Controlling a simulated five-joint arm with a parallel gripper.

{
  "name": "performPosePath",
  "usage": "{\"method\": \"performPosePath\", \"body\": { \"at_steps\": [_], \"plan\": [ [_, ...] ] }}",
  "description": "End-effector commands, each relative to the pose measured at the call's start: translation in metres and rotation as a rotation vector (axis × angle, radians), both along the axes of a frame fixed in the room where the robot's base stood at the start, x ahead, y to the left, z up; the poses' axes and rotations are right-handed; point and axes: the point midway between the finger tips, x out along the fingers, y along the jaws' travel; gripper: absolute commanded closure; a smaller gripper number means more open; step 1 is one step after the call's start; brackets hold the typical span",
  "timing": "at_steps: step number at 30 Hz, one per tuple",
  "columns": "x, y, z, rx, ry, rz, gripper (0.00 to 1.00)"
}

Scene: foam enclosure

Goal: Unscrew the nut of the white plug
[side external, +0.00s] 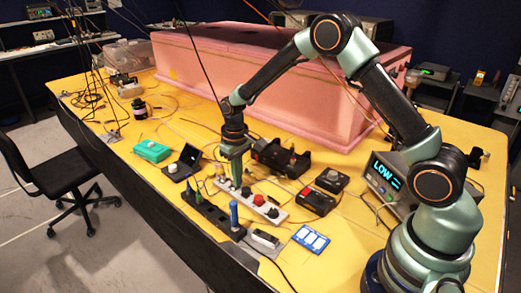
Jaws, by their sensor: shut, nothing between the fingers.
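My gripper (237,183) points straight down over the left end of a light grey strip (265,208). It is shut and empty, its fingertips at or just above the strip; the gap is too small to judge. A red knob-like part (259,200) and dark round parts stand on the strip, to the right of the fingers. I cannot make out the white plug or its nut for certain; they are too small or hidden by the gripper.
A black holder (207,212) with blue-handled tools is in front of the strip. A black device (280,158) stands behind it. A blue board (311,239), a green box (152,151) and a pink foam enclosure (290,100) surround this area.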

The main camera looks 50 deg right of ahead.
Motion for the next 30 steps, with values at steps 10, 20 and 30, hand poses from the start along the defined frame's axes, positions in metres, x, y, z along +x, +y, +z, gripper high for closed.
{"method": "performPosePath", "body": {
  "at_steps": [10,20,30],
  "plan": [
    [0.0042,-0.0072,0.0013,0.0,-0.01,0.0,1.0],
    [0.0052,-0.0071,0.0017,0.0,-0.013,0.001,1.0],
    [-0.0026,-0.0103,0.0014,0.0,-0.01,0.001,1.0]
  ]
}}
